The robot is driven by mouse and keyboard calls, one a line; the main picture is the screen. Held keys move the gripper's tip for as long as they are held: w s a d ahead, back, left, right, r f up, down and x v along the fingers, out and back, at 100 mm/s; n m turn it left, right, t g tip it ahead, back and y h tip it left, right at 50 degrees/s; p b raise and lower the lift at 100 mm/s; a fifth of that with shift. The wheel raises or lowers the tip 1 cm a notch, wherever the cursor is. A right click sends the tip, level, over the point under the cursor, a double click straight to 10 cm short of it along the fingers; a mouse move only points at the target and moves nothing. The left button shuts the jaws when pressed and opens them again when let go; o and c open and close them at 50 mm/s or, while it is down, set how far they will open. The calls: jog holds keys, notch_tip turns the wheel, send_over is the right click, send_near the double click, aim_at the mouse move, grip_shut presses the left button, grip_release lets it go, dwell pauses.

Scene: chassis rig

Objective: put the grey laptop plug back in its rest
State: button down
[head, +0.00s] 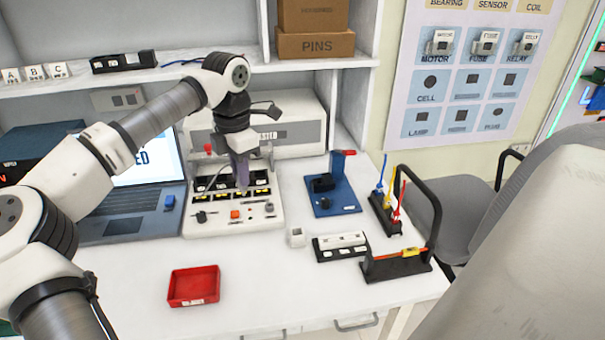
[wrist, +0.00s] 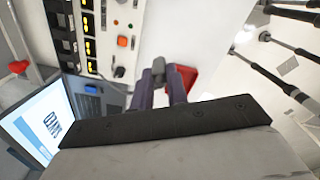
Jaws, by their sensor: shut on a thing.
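In the wrist view, my gripper (wrist: 165,84) is shut on a small grey piece, which looks like the grey laptop plug (wrist: 158,68). In the head view the plug cannot be made out at the fingertips. The laptop (head: 120,214) stands open left of the panel, with a small blue piece (head: 169,202) at its right edge. I cannot tell which fixture is the plug's rest.
A red tray (head: 194,300) lies at the front. Right of the panel are a blue stand (head: 345,200), a small white block (head: 296,237), a black-and-white holder (head: 340,250) and a black rack with coloured leads (head: 384,216). The front table is mostly clear.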

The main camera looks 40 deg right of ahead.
jog(key=s+d+f+m+p, duration=0.2)
jog(key=s+d+f+m, duration=0.3)
jog(key=d, duration=0.4)
jog(key=shift+s+d+f+m, duration=0.3)
jog(key=shift+s+d+f, duration=0.05)
jog(key=shift+s+f, duration=0.4)
jog(key=shift+f+b, duration=1.85)
jog(key=shift+f, duration=1)
jog(key=shift+f+b, duration=1.65)
jog(key=shift+f, duration=0.45)
jog(key=c, duration=1.3)
grip_release()
jog(key=shift+r, duration=0.15)
notch_tip(320, 180, up, 14)
jog(key=b, duration=0.1)
